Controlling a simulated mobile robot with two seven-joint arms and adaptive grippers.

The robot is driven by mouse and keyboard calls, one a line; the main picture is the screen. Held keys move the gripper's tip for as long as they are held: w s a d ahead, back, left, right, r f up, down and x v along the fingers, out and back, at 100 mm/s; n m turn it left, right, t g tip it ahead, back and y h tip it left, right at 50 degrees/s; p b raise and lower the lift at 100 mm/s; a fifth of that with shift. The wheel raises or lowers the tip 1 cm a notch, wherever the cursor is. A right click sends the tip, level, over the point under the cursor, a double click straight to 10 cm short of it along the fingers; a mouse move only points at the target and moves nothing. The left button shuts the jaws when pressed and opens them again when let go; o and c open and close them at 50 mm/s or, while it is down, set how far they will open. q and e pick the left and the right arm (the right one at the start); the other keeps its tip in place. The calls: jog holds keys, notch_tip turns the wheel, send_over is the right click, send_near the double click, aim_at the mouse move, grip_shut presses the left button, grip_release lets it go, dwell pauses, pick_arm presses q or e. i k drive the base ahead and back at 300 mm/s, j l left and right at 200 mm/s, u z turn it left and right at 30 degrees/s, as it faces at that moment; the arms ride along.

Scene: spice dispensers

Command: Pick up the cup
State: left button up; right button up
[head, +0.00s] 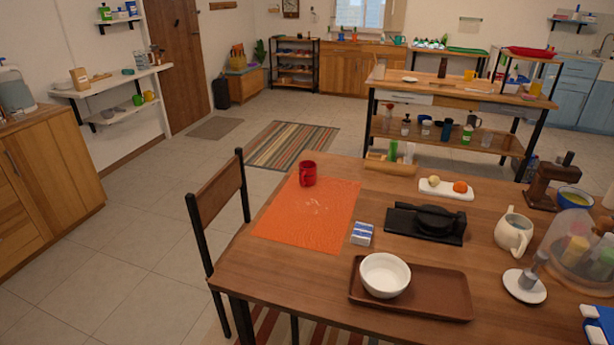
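A red cup (308,174) stands upright on the wooden table (285,280), at the far edge of an orange mat (310,215). It is on the left part of the table, with a handle visible on its side. Neither of my grippers shows in the head view. Nothing touches or hides the cup.
A wooden chair (217,200) stands at the table's left edge. A brown tray (440,292) with a white bowl (385,275), a blue-and-white box (361,234), a black press (425,222), a white pitcher (513,233) and a rolling pin (390,168) are on the table.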

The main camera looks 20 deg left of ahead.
aim_at(306, 176)
jog(key=j+u, duration=0.35)
jog(key=i+j+u, duration=0.15)
jog(key=j+u, duration=0.15)
jog(key=j, duration=0.15)
jog(key=i+j+u, duration=0.35)
jog(key=j+u, duration=0.15)
jog(key=j, duration=0.15)
jog(key=i+j+u, duration=0.45)
jog(key=j, duration=0.15)
jog(key=i+j+u, duration=0.5)
jog(key=i+z, duration=0.5)
jog(key=i+j+z, duration=0.1)
jog(key=i+z, duration=0.4)
jog(key=i+j+z, duration=0.5)
jog(key=i+z, duration=0.2)
jog(key=z, duration=0.3)
jog(key=i+j+z, duration=0.1)
jog(key=z, duration=0.4)
jog(key=i+j+z, duration=0.25)
jog(key=z, duration=0.25)
jog(key=i+j+z, duration=0.15)
jog(key=z, duration=0.35)
jog(key=j, duration=0.1)
